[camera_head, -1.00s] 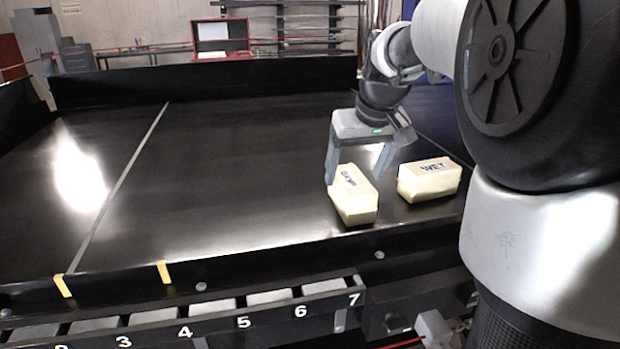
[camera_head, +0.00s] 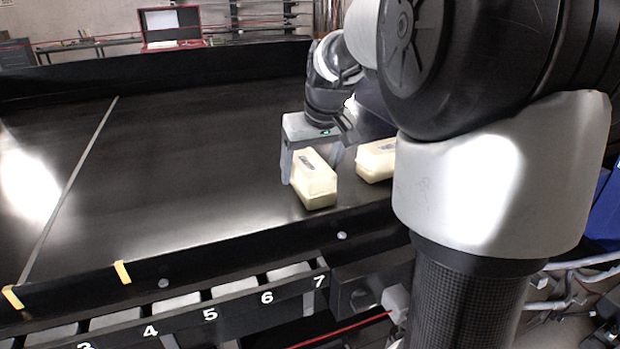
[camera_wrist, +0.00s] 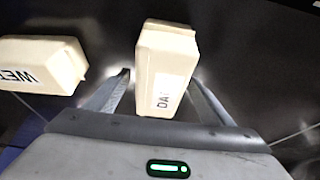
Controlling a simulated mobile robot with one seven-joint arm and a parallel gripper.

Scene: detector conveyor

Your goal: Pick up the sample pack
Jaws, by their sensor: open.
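A cream pack with dark lettering (camera_head: 315,180) sits on the black conveyor belt (camera_head: 190,150). In the wrist view this pack (camera_wrist: 165,68) lies ahead of and between my open fingers, its label partly readable as "DA". My gripper (camera_wrist: 155,95) is open, with a finger to each side of the pack's near end and dark gaps showing. In the head view my gripper (camera_head: 312,165) is low, at the pack's far side. A second cream pack (camera_head: 376,161) is to the right, partly hidden by my arm. Its "WET" label shows in the wrist view (camera_wrist: 42,64).
A raised black side wall (camera_head: 250,240) runs along the belt's near edge. Numbered bins (camera_head: 235,288) line its outside. A red case (camera_head: 171,27) stands beyond the far wall. The belt left of the packs is clear.

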